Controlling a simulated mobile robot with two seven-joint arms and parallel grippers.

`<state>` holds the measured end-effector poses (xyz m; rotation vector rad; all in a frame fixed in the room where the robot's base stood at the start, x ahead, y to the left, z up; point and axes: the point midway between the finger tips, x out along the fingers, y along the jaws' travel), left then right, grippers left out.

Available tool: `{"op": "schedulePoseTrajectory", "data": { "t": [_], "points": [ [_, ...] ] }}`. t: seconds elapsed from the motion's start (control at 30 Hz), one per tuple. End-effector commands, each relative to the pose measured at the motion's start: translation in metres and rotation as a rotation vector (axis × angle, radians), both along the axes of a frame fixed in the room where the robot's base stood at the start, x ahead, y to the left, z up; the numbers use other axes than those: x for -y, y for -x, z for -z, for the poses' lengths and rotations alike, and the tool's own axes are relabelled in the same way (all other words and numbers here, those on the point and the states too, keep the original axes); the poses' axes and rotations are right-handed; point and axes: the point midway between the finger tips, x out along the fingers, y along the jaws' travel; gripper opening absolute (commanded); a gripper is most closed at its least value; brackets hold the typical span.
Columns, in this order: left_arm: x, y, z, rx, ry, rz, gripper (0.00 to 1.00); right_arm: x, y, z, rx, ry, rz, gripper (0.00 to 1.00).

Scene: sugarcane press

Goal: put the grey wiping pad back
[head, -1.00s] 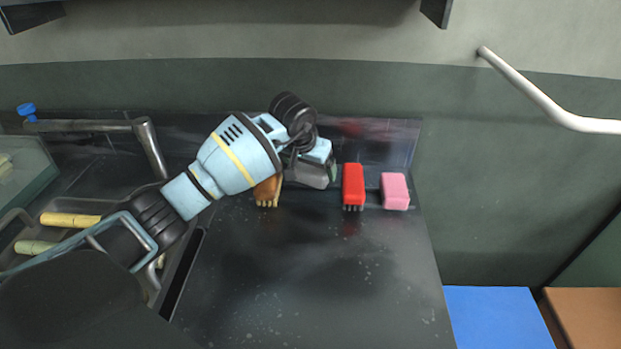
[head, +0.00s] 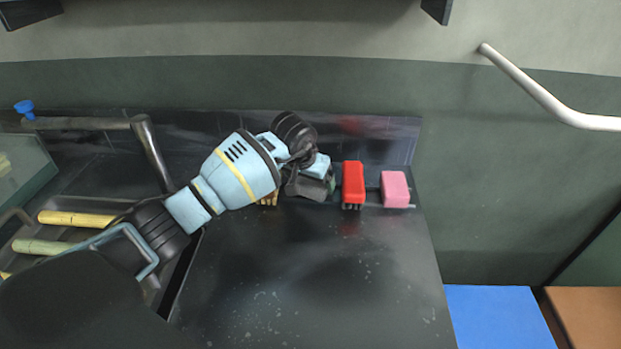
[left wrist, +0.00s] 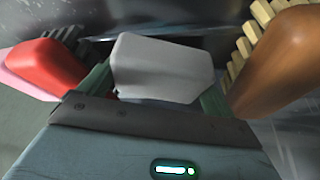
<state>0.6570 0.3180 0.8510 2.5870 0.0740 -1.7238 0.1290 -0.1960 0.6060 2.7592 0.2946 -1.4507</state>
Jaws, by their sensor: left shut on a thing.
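The grey wiping pad (left wrist: 160,70) sits between the two fingers of my left gripper (left wrist: 155,88) in the left wrist view, and the gripper is shut on it. In the head view my left gripper (head: 312,186) is at the back of the dark counter, between a brown brush (head: 269,199) and a red brush (head: 353,184). The pad is mostly hidden there by the gripper. I cannot tell whether the pad touches the surface below. My right gripper is not in view.
A pink sponge (head: 395,189) stands right of the red brush, in the same row. The brown brush is close on the other side of the gripper. A sink with yellow cane pieces (head: 75,218) lies at left. The counter front (head: 320,270) is clear.

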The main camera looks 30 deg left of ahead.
Motion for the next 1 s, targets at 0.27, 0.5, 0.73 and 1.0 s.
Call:
{"op": "schedulePoseTrajectory", "data": {
  "t": [0.27,0.5,0.73,1.0],
  "points": [
    [0.000,0.000,0.001,0.000,0.000,-0.001,1.00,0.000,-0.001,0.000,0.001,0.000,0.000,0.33],
    [0.000,0.000,-0.002,0.001,0.001,0.000,1.00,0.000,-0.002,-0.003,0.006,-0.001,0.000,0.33],
    [-0.001,0.006,-0.030,0.006,-0.003,0.000,1.00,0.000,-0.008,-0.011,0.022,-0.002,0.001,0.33],
    [0.001,0.028,-0.082,0.005,-0.003,0.001,1.00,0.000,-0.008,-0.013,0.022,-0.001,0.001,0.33]
  ]
}}
